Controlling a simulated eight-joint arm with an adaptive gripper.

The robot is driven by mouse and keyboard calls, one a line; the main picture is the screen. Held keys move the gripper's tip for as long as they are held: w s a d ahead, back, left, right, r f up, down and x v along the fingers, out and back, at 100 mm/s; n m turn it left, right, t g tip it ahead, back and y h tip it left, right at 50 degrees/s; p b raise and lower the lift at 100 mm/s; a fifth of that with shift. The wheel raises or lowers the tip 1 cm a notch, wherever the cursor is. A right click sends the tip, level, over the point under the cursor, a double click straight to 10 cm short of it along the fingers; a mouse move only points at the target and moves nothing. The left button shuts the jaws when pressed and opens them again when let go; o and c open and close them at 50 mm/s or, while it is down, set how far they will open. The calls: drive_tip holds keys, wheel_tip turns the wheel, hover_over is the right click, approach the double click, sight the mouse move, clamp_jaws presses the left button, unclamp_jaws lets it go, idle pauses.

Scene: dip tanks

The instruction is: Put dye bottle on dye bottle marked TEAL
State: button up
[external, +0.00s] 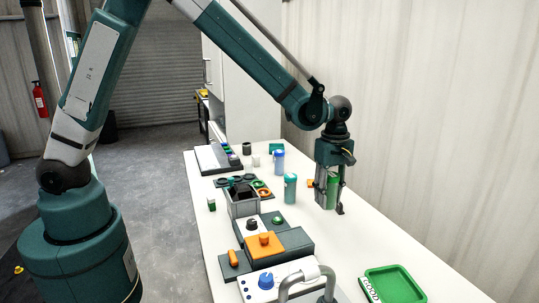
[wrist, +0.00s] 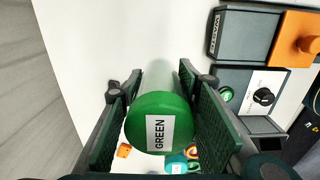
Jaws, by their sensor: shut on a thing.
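A green dye bottle (external: 332,190) stands upright between the fingers of my gripper (external: 331,204), at the right side of the white table. In the wrist view its round green cap (wrist: 158,122) reads GREEN, and my gripper (wrist: 160,88) is shut on its body. I cannot tell whether its base touches the table. A teal-capped bottle (external: 290,188) stands upright to the left of my gripper, apart from it. Its teal cap (wrist: 177,164) shows partly behind the green cap in the wrist view; its label is not readable.
A blue-capped bottle (external: 279,161) stands farther back. A grey bin (external: 242,205) and control boxes with an orange block (external: 264,246) line the left side. A green tray (external: 397,284) and a grey tap (external: 308,278) are at the front. Table around my gripper is mostly clear.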

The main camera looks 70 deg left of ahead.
drive_tip(key=shift+a, duration=0.1)
drive_tip(key=s+a+r+p, duration=0.1)
drive_tip(key=a+r, duration=0.3)
drive_tip(key=a, duration=0.2)
drive_tip(key=a+r+p, duration=0.1)
drive_tip(key=a+r, duration=0.2)
drive_tip(key=a, duration=0.3)
wheel_tip(320, 180, up, 6)
drive_tip(key=p, duration=0.2)
hover_over(291, 175)
drive_tip(key=shift+s, duration=0.15)
drive_tip(key=shift+f, duration=2.9)
drive_tip(key=shift+f, duration=2.05)
drive_tip(key=shift+f, duration=0.15)
